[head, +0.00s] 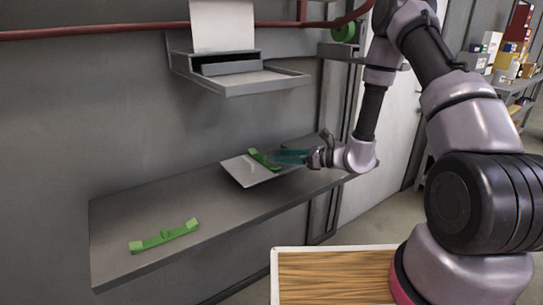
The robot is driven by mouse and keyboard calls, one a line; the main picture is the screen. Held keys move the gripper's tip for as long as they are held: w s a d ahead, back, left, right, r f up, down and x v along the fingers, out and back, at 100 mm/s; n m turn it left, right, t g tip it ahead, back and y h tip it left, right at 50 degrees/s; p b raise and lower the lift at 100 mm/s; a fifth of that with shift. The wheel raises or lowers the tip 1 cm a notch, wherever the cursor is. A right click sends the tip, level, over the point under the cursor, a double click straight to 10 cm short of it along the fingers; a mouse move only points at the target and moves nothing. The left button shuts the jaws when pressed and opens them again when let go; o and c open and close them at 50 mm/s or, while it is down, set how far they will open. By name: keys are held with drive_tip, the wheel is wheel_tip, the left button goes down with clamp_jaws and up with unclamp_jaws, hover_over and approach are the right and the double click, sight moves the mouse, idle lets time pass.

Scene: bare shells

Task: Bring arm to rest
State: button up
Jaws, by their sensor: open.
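My gripper (291,156) is at the end of my arm, above the right part of a grey wall shelf. Just beyond the fingertips, a green bracket-like piece (263,160) lies on a light grey plate (240,173) on the shelf. At this size I cannot tell whether the fingertips touch the green piece. My arm comes down from the upper right.
A second green piece (165,236) lies on the left of the grey shelf (110,213). Above hangs a grey printer-like tray (262,84). A wood-topped surface (335,275) is at the bottom. Stocked shelves (510,92) stand far right. The shelf's middle is clear.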

drive_tip(key=s+d+r+n+g+h, duration=0.25)
drive_tip(key=s+r+n, duration=0.4)
drive_tip(key=r, duration=0.35)
drive_tip(key=s+d+r+n+g+h, duration=0.15)
drive_tip(key=s+r+n+g, duration=0.25)
drive_tip(key=s+r+n, duration=0.45)
drive_tip(key=s+d+r+n+t+h, duration=0.1)
drive_tip(key=s+d+r+t+h, duration=0.3)
drive_tip(key=d+r, duration=0.3)
drive_tip(key=s+d+r+n+t+h, duration=0.2)
drive_tip(key=s+d+r+t+h, duration=0.1)
drive_tip(key=s+d+r+h, duration=0.2)
drive_tip(key=d+r, duration=0.2)
drive_tip(key=d, duration=0.1)
drive_tip(key=shift+d+r+t, duration=0.2)
drive_tip(key=shift+d+t, duration=0.15)
drive_tip(key=shift+d, duration=0.05)
